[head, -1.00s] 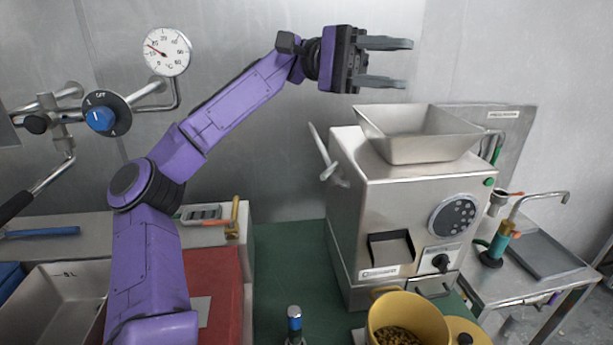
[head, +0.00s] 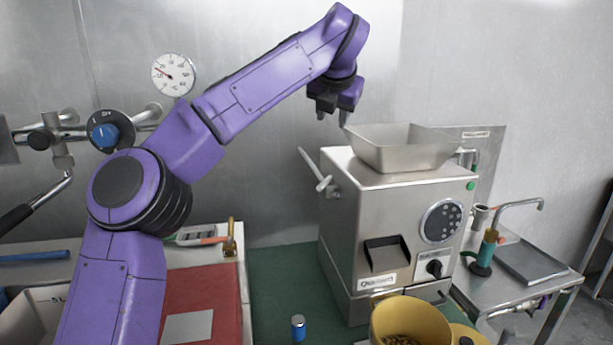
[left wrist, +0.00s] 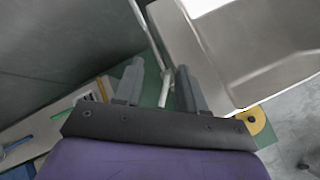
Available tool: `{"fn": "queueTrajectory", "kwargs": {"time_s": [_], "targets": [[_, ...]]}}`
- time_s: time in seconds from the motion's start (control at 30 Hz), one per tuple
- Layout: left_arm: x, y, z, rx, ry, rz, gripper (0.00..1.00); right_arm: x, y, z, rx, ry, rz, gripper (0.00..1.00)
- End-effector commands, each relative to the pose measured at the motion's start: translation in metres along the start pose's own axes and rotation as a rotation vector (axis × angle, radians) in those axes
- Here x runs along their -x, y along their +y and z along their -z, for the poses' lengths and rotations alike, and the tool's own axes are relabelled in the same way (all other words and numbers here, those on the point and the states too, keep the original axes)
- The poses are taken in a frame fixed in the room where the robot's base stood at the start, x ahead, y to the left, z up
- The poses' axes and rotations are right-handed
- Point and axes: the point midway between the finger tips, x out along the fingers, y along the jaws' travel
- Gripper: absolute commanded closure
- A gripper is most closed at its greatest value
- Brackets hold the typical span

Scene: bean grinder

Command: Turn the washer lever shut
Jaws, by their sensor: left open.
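The grinder (head: 395,215) is a steel box with a hopper on top, in the middle right of the head view. A thin steel lever (head: 314,170) stands tilted on its left side, its upper end leaning left. I cannot tell whether this is the washer lever. My left gripper (head: 332,117) is open and empty, pointing down above the lever, left of the hopper. In the left wrist view, the lever (left wrist: 152,45) shows between and beyond the open fingers (left wrist: 159,68), apart from them as far as I can tell. My right gripper is not in view.
The hopper (head: 405,150) is close to the right of my gripper. A yellow pot (head: 410,318) of beans stands in front of the grinder. A wall valve with a blue knob (head: 104,136) and a dial (head: 173,74) are at left. A side table with a tap (head: 520,204) is at right.

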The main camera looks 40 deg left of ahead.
Motion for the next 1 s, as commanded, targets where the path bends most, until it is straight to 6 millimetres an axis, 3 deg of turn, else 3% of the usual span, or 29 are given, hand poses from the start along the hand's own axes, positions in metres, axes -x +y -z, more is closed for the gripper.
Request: {"fn": "queueTrajectory", "kwargs": {"time_s": [0.1,0.2,0.37,0.73,1.0], "targets": [[0.005,-0.008,0.043,0.012,0.231,0.069,0.60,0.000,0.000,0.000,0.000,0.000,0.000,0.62],[0.011,-0.012,0.064,-0.001,0.336,0.110,0.60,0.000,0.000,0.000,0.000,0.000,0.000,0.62],[0.000,-0.011,0.073,-0.036,0.355,0.122,0.60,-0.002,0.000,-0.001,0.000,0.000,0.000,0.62],[-0.071,-0.021,0.098,-0.037,0.352,0.122,0.60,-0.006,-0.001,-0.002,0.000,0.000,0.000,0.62],[-0.086,-0.024,0.103,-0.035,0.348,0.121,0.60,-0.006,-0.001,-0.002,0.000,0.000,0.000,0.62]]}}
